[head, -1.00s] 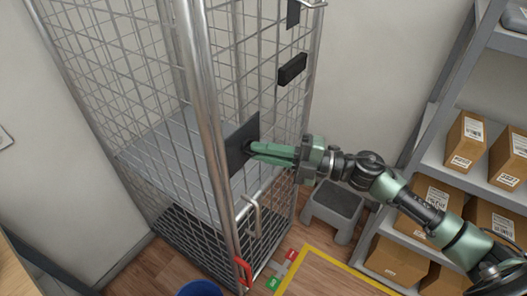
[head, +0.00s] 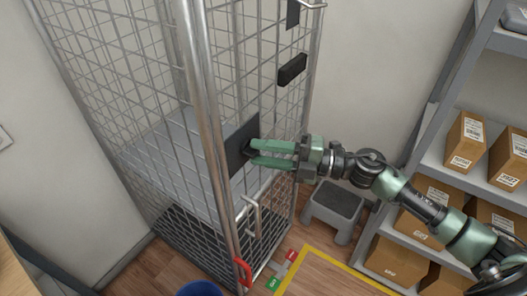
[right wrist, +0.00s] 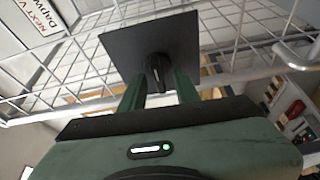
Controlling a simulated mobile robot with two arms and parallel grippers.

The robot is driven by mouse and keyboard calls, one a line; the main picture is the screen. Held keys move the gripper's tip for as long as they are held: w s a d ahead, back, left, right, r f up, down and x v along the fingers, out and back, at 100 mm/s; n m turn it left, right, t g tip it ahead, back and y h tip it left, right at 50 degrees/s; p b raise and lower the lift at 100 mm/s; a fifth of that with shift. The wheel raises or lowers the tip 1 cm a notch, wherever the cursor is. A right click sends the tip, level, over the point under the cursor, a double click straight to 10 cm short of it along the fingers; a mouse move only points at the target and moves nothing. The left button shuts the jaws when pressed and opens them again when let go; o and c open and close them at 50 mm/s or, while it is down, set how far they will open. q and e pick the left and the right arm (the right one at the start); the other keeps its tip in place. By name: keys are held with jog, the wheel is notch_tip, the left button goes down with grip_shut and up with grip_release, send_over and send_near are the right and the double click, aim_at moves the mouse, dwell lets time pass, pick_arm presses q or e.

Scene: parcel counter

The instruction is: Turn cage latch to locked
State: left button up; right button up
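The roll cage (head: 205,120) stands left of centre in the head view. Its latch has a dark square plate (head: 238,150) on the mesh side, with a black knob that also shows in the right wrist view (right wrist: 157,72). In that view the knob's bar points roughly up and down the picture, in front of the plate (right wrist: 125,45). My right gripper (head: 254,154) is at the plate with its two green fingers apart. In the right wrist view the fingers lie either side of the knob, with gaps visible. The left gripper is not in view.
A shelf rack (head: 440,150) with several cardboard boxes stands at the right. A grey step stool (head: 335,205) is on the floor beneath my right arm. A blue bin (head: 199,289) is at the bottom edge. Yellow tape (head: 330,265) marks the floor.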

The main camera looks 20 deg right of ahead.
jog(key=b+v, duration=0.3)
jog(key=v, duration=0.4)
jog(key=shift+d, duration=0.4)
jog(key=shift+s, duration=0.15)
